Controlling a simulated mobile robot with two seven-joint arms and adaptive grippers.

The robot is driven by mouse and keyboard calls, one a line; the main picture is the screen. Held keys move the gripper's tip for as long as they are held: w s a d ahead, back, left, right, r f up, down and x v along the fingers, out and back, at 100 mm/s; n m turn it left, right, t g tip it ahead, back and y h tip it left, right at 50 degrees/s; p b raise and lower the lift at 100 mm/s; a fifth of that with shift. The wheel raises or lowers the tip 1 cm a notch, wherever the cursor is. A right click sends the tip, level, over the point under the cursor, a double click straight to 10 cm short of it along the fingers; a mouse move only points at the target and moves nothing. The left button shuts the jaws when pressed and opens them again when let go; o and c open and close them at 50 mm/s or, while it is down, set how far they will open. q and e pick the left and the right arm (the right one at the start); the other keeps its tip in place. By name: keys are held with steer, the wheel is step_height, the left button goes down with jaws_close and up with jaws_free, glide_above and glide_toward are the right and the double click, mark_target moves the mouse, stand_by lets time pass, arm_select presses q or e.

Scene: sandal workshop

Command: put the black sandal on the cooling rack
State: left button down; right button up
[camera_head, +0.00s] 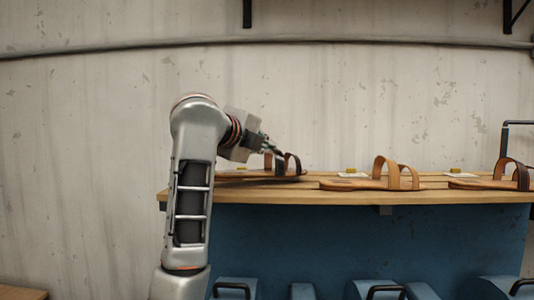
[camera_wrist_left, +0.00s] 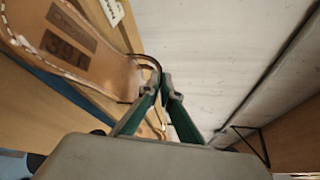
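The black sandal (camera_head: 294,163), with dark straps and a tan sole, is at the left end of the wooden bench top (camera_head: 440,197). My left gripper (camera_head: 274,149) is at its straps. In the left wrist view, the fingertips (camera_wrist_left: 163,86) come together at the dark strap, and the sole (camera_wrist_left: 75,50) with a stamped size mark fills the upper left. The fingers look shut on the strap; whether the sole is clear of the bench is hard to tell. I cannot identify a cooling rack. My right gripper is out of view.
A black bent frame (camera_head: 505,136) rises at the right edge. A wall is behind.

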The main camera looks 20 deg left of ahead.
arm_select(q)
steer(key=shift+f, duration=0.8)
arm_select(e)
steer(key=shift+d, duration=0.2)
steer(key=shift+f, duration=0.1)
arm_select(q)
steer(key=c, duration=2.3)
jaws_free()
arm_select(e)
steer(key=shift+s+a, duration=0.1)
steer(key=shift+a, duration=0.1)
arm_select(q)
steer(key=shift+s, duration=0.3)
steer(key=shift+b+v, duration=0.65)
steer(key=shift+v, duration=5.05)
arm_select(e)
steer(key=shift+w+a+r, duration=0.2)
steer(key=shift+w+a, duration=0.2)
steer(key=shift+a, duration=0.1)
